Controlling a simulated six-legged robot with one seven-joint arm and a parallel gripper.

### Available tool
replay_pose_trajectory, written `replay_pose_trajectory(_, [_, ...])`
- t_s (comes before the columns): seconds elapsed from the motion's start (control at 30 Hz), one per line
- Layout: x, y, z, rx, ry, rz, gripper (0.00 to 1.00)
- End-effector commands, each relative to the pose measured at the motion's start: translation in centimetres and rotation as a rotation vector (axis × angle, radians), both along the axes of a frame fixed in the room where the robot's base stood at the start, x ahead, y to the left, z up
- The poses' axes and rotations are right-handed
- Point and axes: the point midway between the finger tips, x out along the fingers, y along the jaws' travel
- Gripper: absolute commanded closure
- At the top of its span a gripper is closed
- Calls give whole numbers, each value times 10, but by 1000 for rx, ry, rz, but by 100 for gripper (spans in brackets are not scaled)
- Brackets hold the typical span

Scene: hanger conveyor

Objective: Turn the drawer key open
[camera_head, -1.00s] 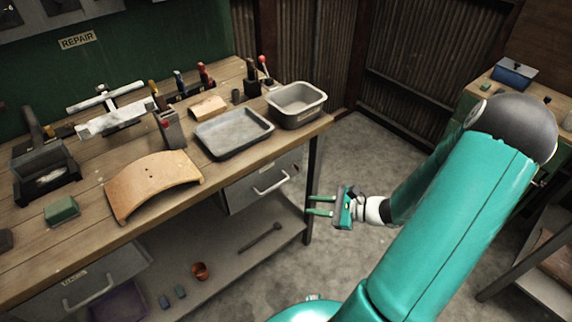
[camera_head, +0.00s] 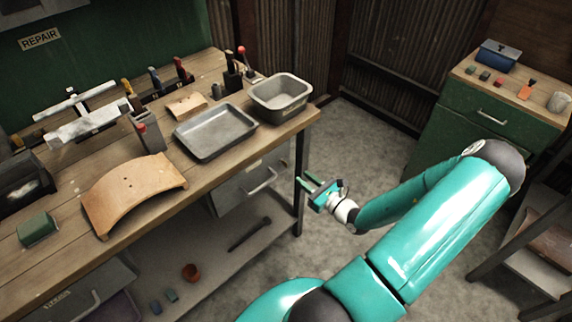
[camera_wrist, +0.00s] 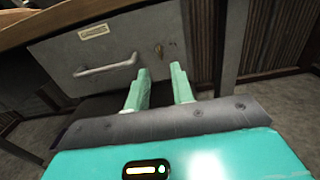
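The grey metal drawer (camera_head: 232,194) hangs under the right end of the workbench and looks shut. Its bar handle (camera_head: 262,181) also shows in the wrist view (camera_wrist: 105,66). In the wrist view, a small brassy key (camera_wrist: 158,48) seems to sit in the drawer front (camera_wrist: 125,45), right of the handle; its turn angle is too small to read. My gripper (camera_head: 306,182) is to the right of the drawer, by the bench leg. Its two green fingers (camera_wrist: 161,70) are apart and empty, pointing toward the drawer front below the key, not visibly touching it.
The bench leg (camera_wrist: 234,45) stands close to the right of my fingers. The wooden bench top (camera_head: 220,165) overhangs the drawer and holds a tray (camera_head: 214,152) and a bin (camera_head: 279,112). A lower shelf (camera_head: 225,262) lies below. Concrete floor (camera_head: 375,150) is open to the right.

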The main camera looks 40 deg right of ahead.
Motion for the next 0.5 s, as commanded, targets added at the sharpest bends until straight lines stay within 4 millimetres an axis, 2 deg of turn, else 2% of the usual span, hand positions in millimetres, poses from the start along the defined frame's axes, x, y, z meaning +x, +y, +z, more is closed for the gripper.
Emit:
replay_pose_trajectory(0.3, [65,3,0,2,-1,4,76])
replay_pose_trajectory(0.5, [87,3,0,1,0,5,76])
